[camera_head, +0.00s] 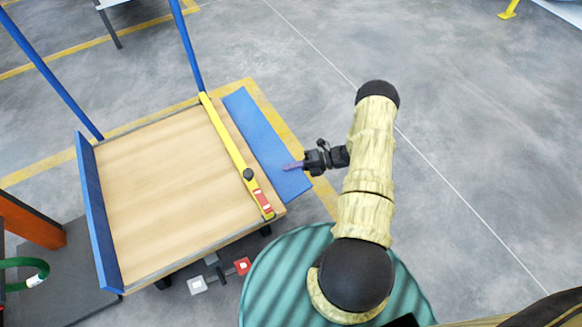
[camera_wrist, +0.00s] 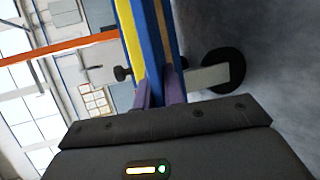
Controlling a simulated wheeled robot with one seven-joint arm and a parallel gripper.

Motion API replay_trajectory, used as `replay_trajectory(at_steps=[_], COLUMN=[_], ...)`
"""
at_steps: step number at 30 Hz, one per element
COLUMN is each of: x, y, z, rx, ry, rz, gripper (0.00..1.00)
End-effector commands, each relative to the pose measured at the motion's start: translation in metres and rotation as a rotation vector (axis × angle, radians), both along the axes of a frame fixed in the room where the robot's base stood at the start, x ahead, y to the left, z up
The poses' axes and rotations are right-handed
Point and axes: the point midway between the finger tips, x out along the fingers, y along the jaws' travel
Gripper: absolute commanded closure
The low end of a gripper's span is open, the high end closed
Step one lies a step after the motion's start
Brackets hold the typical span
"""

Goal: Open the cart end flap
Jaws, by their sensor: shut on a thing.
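The cart (camera_head: 165,190) has a pale wooden deck with blue end flaps. The right end flap (camera_head: 262,135) is a long blue panel leaning outward past the deck's right edge, its broad face in view. I cannot tell its exact angle. A yellow bar (camera_head: 228,143) with a black knob (camera_head: 248,174) and a red-marked end (camera_head: 263,202) runs along that edge. My gripper (camera_head: 291,166) is shut on the flap's outer edge. In the wrist view, the purple fingers of my gripper (camera_wrist: 160,90) sit on both sides of the blue flap (camera_wrist: 154,45).
The opposite blue flap (camera_head: 97,210) stands upright at the cart's left. Blue posts (camera_head: 188,45) rise at the back. Red and grey pedals (camera_head: 243,266) are below the front edge. An orange post (camera_head: 30,222) stands at left. The floor (camera_head: 470,130) to the right is clear.

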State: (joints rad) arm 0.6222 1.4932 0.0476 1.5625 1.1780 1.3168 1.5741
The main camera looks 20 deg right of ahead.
Motion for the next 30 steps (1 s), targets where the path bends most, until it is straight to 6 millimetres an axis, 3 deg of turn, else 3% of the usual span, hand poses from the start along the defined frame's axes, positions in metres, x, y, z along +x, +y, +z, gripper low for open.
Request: replay_trajectory(at_steps=[3, 4, 7, 20, 30], x=[0.000, 0.000, 0.000, -0.001, -0.014], y=[0.004, 0.004, 0.004, -0.004, -0.057], z=[0.007, 0.007, 0.007, 0.006, 0.021], rx=[0.022, 0.022, 0.021, 0.013, 0.012], ry=[-0.003, -0.003, -0.004, -0.004, -0.005], rz=[0.007, 0.007, 0.006, 0.002, 0.000], gripper=[1.00, 0.88, 0.69, 0.69, 0.69])
